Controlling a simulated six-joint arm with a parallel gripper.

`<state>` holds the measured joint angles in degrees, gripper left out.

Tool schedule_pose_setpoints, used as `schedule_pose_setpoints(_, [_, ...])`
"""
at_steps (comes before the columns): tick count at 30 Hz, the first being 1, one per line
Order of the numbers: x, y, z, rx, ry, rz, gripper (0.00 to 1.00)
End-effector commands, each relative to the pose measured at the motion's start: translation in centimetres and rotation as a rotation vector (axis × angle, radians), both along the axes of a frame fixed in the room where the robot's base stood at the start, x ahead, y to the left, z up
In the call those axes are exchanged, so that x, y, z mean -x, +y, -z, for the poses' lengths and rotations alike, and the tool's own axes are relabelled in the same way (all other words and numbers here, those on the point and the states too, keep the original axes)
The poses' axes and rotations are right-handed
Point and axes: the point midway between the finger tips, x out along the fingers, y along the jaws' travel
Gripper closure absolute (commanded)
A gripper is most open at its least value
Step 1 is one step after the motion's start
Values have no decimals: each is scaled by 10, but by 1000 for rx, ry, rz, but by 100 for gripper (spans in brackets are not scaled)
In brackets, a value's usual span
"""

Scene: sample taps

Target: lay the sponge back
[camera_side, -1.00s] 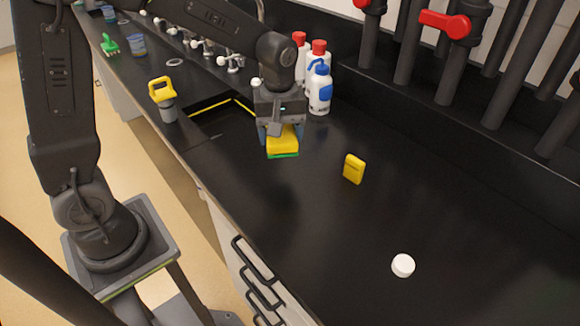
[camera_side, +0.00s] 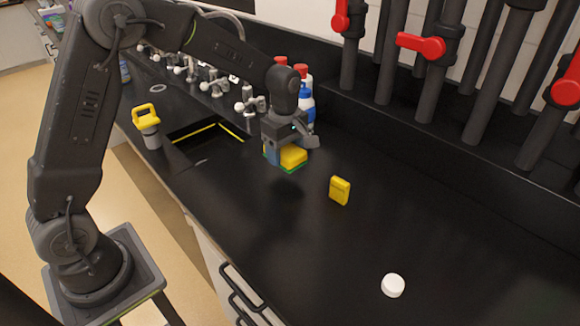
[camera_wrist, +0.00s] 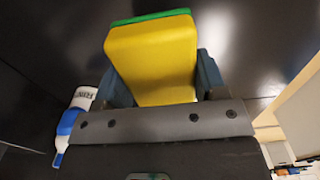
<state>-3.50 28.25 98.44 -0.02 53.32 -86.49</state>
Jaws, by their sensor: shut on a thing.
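The sponge (camera_side: 292,157) is a yellow block with a green layer on its underside. My gripper (camera_side: 284,154) is shut on it and holds it above the black counter (camera_side: 250,215), to the right of the sink opening. In the wrist view the sponge (camera_wrist: 155,58) fills the space between the two dark blue-grey fingers, its green layer (camera_wrist: 150,17) at the far edge. A dark shadow lies on the counter below and in front of the sponge.
A yellow box-like item (camera_side: 340,190) stands to the right, and a white round cap (camera_side: 393,285) lies nearer the front. Bottles (camera_side: 306,105) stand behind my gripper. A yellow-handled item (camera_side: 147,124) stands left of the sink opening (camera_side: 205,142). Open counter lies between.

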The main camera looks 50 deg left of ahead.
Motion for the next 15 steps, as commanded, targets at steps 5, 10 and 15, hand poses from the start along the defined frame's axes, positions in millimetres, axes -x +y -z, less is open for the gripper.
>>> schedule_pose_setpoints(5, [-5,-11,8,0,0,0,61])
schedule_pose_setpoints(10, [-5,-11,25,0,4,0,61])
schedule_pose_setpoints(15, [-5,-11,47,0,2,0,61])
